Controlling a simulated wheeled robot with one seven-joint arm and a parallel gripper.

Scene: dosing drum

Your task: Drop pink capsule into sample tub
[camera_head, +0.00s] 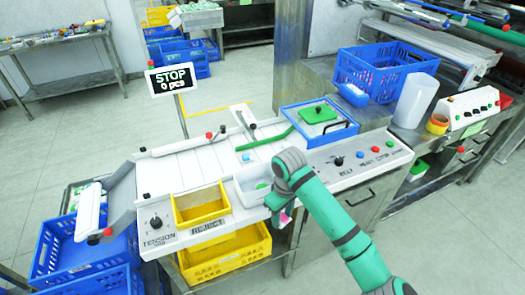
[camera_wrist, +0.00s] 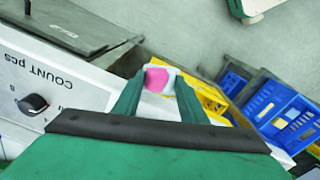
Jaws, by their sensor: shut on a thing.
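The pink capsule (camera_wrist: 157,78) is between my gripper's fingertips (camera_wrist: 158,96) in the wrist view, with a pale edge around it. My gripper (camera_head: 282,212) is shut on it. In the head view a bit of pink shows low at the gripper, mostly hidden by the wrist. A white open tub (camera_head: 243,197), likely the sample tub, sits at the front of the machine, just left of my gripper. A green item (camera_head: 262,186) shows inside it. My wrist hides its right part. I cannot tell the capsule's exact height or whether it is over the tub.
A yellow bin (camera_head: 201,209) stands left of the white tub, with a larger yellow crate (camera_head: 228,258) below. A control panel (camera_head: 358,158) lies to the right. A blue-framed tray (camera_head: 318,123) with a green lid is behind. A STOP sign (camera_head: 174,79) stands at the back.

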